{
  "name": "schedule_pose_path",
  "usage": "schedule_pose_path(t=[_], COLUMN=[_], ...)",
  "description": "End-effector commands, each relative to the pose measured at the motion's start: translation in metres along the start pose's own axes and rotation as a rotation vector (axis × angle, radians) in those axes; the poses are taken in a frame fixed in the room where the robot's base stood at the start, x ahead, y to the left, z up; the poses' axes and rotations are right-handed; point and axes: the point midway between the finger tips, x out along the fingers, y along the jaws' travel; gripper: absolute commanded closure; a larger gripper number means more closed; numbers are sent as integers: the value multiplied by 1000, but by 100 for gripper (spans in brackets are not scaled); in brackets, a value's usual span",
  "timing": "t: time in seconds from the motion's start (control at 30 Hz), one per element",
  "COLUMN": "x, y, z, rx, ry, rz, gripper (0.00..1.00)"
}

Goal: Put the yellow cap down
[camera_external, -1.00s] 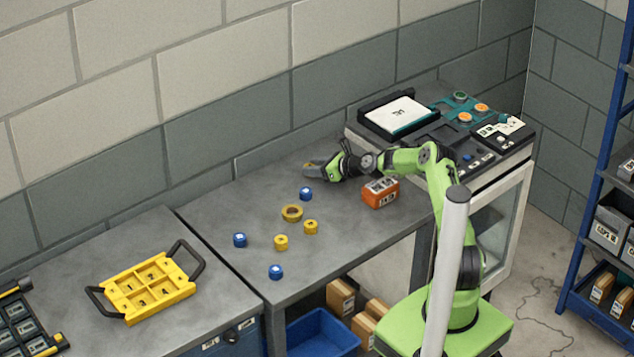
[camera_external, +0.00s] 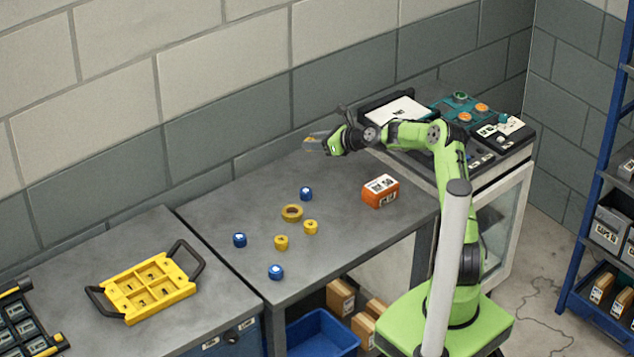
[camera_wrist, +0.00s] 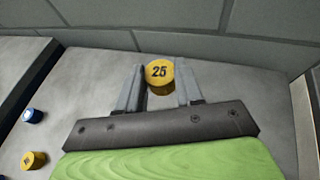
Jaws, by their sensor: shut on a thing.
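A yellow cap marked 25 (camera_wrist: 159,75) sits between the two fingers of my gripper (camera_wrist: 160,88) in the wrist view. My gripper (camera_external: 314,142) is shut on it and holds it above the back of the grey table, near the wall. In the external view the held cap is small and mostly hidden by the fingers. Two other yellow caps, one nearer (camera_external: 281,242) and one to its right (camera_external: 311,227), stand on the table, well apart from my gripper.
Blue caps (camera_external: 306,193) (camera_external: 239,240) (camera_external: 275,272) and a yellow ring (camera_external: 292,204) are spread on the grey table (camera_external: 345,230). An orange box (camera_external: 381,191) stands to the right. A yellow compartment tray (camera_external: 128,314) is on the left bench.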

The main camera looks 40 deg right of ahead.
Motion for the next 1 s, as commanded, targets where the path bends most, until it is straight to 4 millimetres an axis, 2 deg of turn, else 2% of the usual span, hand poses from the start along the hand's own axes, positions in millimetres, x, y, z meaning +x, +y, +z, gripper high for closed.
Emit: schedule_pose_path(t=[0.2,0.4,0.5,0.6,0.8,1.0], x=[-63,-123,-139,-142,-124,-113], y=[51,82,90,92,92,92], z=[-32,-59,-65,-76,-120,-145], rx=[-3,33,47,56,58,57], ry=[5,1,0,1,3,2], rz=[-9,-88,-118,-130,-130,-129], gripper=[92,92,92,92,92,92])
